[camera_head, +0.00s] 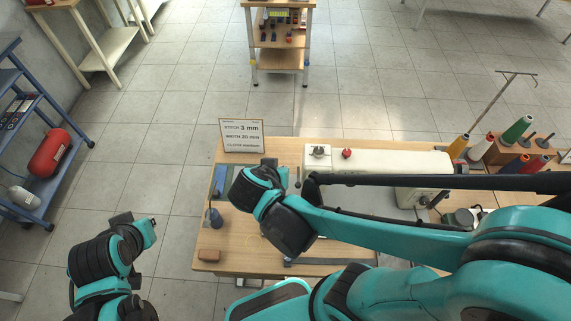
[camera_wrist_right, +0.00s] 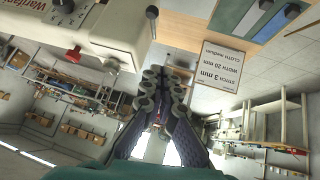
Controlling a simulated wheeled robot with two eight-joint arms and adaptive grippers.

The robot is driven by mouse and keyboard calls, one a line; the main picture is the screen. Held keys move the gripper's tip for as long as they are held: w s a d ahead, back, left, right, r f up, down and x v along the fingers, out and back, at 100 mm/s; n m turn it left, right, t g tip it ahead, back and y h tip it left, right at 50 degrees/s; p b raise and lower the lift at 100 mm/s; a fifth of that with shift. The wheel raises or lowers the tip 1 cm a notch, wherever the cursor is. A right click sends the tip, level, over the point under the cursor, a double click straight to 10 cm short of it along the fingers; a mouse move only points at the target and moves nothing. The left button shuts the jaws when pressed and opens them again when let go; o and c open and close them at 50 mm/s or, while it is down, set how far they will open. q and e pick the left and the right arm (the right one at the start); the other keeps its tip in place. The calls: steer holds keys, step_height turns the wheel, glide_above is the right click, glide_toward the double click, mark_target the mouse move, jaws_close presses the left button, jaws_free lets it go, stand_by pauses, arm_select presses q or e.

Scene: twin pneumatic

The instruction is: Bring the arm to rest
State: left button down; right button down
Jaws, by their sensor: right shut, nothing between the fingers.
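My right arm (camera_head: 390,232) reaches across the wooden sewing table from the right, with its bent wrist part (camera_head: 262,192) above the table's left half. In the wrist view my right gripper (camera_wrist_right: 164,82) has its dark fingers together at the tips with nothing between them. The fingers are in the air, clear of the sign and the sewing machine in that view. In the head view the right fingers cannot be made out behind the arm. Links of my left arm (camera_head: 103,262) show at the lower left, beside the table; the left fingers cannot be made out.
A white sewing machine (camera_head: 375,164) stands on the table (camera_head: 209,240), partly hidden by my arm. A sign (camera_head: 242,135) stands at the back left edge. Several thread spools (camera_head: 516,130) stand at right. A blue shelf (camera_head: 48,135) is at far left. Floor left of the table is open.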

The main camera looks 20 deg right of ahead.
arm_select(q)
steer(key=shift+a+r, duration=0.2)
steer(key=shift+r, duration=0.05)
arm_select(e)
steer(key=shift+a+v, duration=0.2)
steer(key=shift+v, duration=0.9)
arm_select(q)
steer(key=shift+a, duration=0.15)
arm_select(e)
steer(key=shift+a, duration=0.1)
